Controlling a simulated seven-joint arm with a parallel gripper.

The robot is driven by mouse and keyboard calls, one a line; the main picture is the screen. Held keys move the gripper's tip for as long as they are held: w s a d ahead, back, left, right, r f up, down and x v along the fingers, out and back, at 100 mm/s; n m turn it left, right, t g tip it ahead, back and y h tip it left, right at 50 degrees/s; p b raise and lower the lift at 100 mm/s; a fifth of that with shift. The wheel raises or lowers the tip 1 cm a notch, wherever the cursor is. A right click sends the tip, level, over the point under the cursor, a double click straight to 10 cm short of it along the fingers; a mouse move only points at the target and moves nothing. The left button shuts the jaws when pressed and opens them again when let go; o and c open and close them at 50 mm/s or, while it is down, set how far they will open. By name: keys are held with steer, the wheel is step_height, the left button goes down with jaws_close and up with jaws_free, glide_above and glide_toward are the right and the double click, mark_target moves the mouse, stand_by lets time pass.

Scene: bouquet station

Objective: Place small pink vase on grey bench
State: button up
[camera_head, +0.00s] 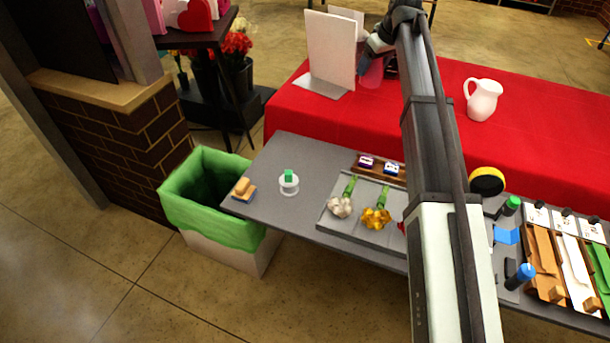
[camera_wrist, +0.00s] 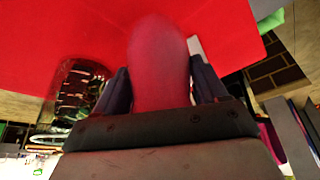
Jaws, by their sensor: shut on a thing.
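The small pink vase (camera_head: 372,74) is above the red-covered table, beside the white upright board, in the head view. My gripper (camera_head: 366,58) is shut on it. In the wrist view the pink vase (camera_wrist: 158,60) stands between the two dark fingers of my gripper (camera_wrist: 160,88). I cannot tell whether its base touches the red cloth. The grey bench (camera_head: 300,156) runs in front of the red table, with its left end bare in places.
On the bench are a sponge (camera_head: 243,189), a white spool (camera_head: 289,183), a grey tray (camera_head: 340,232) with flowers and a wooden rack (camera_head: 373,171). A green-lined bin (camera_head: 205,205) stands left. A white pitcher (camera_head: 482,100) and a white board (camera_head: 331,50) stand on the red table (camera_head: 290,110).

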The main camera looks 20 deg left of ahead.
steer(key=s+a+f+m, duration=0.15)
steer(key=s+a, duration=0.25)
steer(key=s, duration=0.4)
steer(key=s+a+f, duration=0.3)
steer(key=s+a, duration=0.1)
steer(key=s, duration=0.3)
steer(key=s+a+f, duration=0.2)
steer(key=s+a, duration=0.2)
steer(key=s, duration=0.4)
steer(key=shift+t, duration=0.3)
steer(key=shift+d+f, duration=0.1)
steer(key=shift+f, duration=5.05)
steer(key=shift+s+f, duration=0.1)
steer(key=o, duration=1.6)
steer(key=shift+c, duration=0.2)
steer(key=v, duration=1.2)
steer(key=shift+a, duration=0.3)
